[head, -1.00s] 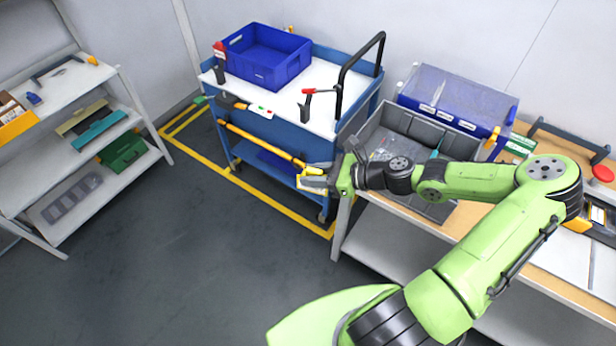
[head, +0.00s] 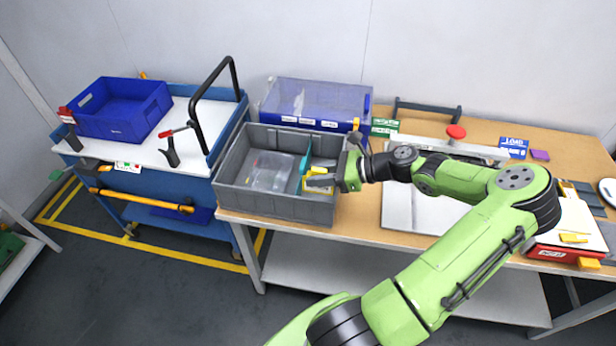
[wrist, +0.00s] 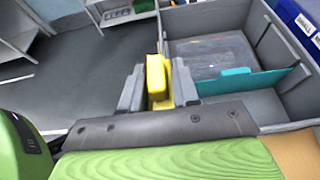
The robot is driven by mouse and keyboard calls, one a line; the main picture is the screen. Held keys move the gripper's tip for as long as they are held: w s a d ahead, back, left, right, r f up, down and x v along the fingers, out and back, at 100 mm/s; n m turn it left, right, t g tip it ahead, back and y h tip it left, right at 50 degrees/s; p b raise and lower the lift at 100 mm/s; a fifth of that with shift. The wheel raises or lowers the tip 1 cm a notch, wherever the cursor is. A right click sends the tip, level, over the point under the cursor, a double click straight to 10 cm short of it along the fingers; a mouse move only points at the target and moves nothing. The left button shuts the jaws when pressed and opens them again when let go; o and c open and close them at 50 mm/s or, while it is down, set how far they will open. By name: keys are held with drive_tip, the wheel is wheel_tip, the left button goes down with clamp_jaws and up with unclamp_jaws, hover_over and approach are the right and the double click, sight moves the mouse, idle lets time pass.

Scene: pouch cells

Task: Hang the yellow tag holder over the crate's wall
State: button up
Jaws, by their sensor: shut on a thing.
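My gripper (head: 318,182) is shut on the yellow tag holder (head: 308,188). In the head view they appear over the right part of the grey crate (head: 265,207), by its right wall. In the wrist view the yellow tag holder (wrist: 156,78) stands between my two grey fingers (wrist: 157,92), with the lower part hidden by the gripper. The crate (wrist: 275,28) lies beyond and to the right there, and the holder overlaps the line of one wall. I cannot tell whether the holder touches that wall.
Inside the crate are a clear plastic pack (head: 270,170) and a teal divider (head: 305,165). A blue box with a clear lid (head: 315,100) stands behind it on the bench. A blue trolley with a blue crate (head: 125,108) and a black handle is at left.

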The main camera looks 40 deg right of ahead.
sight(319, 190)
drive_tip(key=shift+r+p, duration=0.1)
drive_tip(key=shift+p, duration=0.75)
wheel_tip(319, 190, down, 6)
drive_tip(key=b, duration=0.2)
drive_tip(key=shift+b, duration=0.35)
drive_tip(key=shift+p, duration=1.6)
drive_tip(key=shift+f+b, duration=0.75)
drive_tip(key=shift+f, duration=1.15)
drive_tip(key=o, duration=1.1)
drive_tip(key=shift+r, duration=0.1)
